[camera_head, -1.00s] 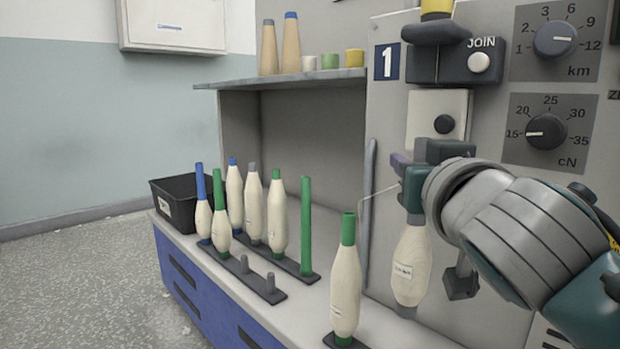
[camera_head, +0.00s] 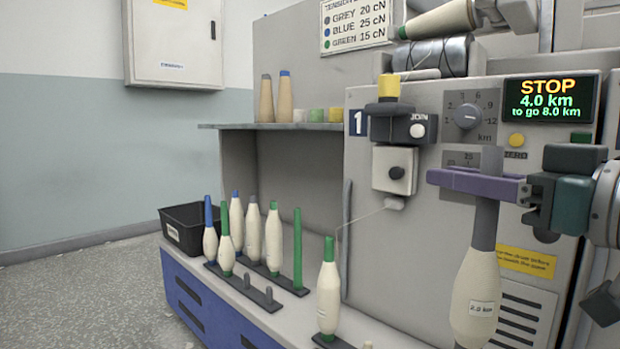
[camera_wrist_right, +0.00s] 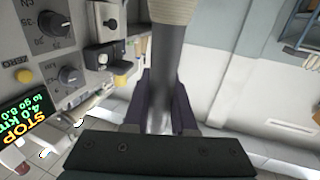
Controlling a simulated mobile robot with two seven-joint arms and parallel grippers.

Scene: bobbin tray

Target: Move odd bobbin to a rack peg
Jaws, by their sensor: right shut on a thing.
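My right gripper (camera_head: 480,185) has purple jaws shut on the grey tube top of a cream bobbin (camera_head: 474,300) labelled 2.0 km. The bobbin hangs upright, clear of the bench, in front of the machine. In the right wrist view its grey tube (camera_wrist_right: 166,60) runs between the fingers (camera_wrist_right: 160,105). The front rack (camera_head: 232,278) holds a blue-topped bobbin (camera_head: 210,240) and a green-topped bobbin (camera_head: 225,250), with two bare pegs (camera_head: 268,294) at its near end. The rear rack (camera_head: 290,283) holds blue-, grey- and green-topped bobbins and a bare green tube (camera_head: 298,250). My left gripper is out of view.
A green-topped bobbin (camera_head: 328,298) stands alone on a small base at the bench front, with thread running to the machine. A black bin (camera_head: 178,232) stands at the bench's far left end. The shelf (camera_head: 280,126) overhangs the rear rack.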

